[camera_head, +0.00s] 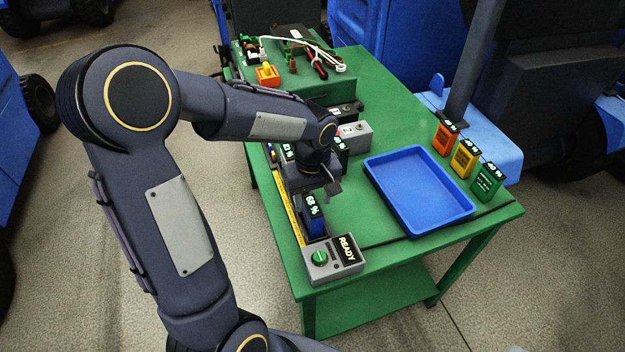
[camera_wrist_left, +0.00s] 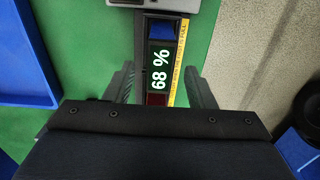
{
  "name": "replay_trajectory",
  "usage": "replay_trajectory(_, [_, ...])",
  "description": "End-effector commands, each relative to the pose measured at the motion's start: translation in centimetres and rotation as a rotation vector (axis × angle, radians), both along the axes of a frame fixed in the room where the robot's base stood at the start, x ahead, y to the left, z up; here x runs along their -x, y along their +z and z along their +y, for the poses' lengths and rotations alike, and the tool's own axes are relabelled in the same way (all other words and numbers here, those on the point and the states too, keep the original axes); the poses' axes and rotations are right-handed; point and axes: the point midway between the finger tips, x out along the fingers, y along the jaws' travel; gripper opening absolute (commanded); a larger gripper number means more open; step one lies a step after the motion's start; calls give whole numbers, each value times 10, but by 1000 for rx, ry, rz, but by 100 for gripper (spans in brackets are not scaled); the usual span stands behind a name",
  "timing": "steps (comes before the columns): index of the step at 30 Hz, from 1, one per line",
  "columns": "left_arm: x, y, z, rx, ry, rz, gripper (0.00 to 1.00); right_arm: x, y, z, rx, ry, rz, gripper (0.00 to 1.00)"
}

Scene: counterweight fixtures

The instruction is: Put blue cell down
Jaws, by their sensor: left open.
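The blue cell (camera_head: 314,224) stands near the front end of the yellow-edged strip on the green table, its black display reading 68 %. In the left wrist view the cell's display (camera_wrist_left: 160,56) lies ahead between the fingers. My left gripper (camera_head: 318,188) is above and just behind the cell. Its two fingers (camera_wrist_left: 158,88) are apart, one on each side of the cell's line, with gaps visible. Other cells with displays are partly hidden behind my left arm. My right gripper does not show.
A grey box (camera_head: 330,262) with a green knob and a READY display sits at the table's front corner. An empty blue tray (camera_head: 418,190) is to the right. Orange, yellow and green cells (camera_head: 464,158) stand along the right edge. Tools and a cable (camera_head: 318,62) lie at the back.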

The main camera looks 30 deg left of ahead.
Motion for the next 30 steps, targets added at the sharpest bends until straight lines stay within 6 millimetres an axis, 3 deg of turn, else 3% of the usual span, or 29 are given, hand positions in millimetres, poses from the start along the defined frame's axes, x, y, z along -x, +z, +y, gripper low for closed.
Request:
replay_trajectory(6, [0, 46, 0, 2, 0, -4, 50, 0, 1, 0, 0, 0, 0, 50])
replay_trajectory(14, [4, 73, 0, 7, -12, -8, 50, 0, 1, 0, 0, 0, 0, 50])
replay_trajectory(17, [21, 83, 1, 35, -69, -46, 50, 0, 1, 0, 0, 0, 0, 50])
replay_trajectory(22, [80, 101, -5, 115, -280, -200, 50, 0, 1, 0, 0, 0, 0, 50])
replay_trajectory(27, [135, 101, -22, 156, -501, -400, 50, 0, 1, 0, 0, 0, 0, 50])
replay_trajectory(30, [154, 96, -31, 154, -596, -497, 50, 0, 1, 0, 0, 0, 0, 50])
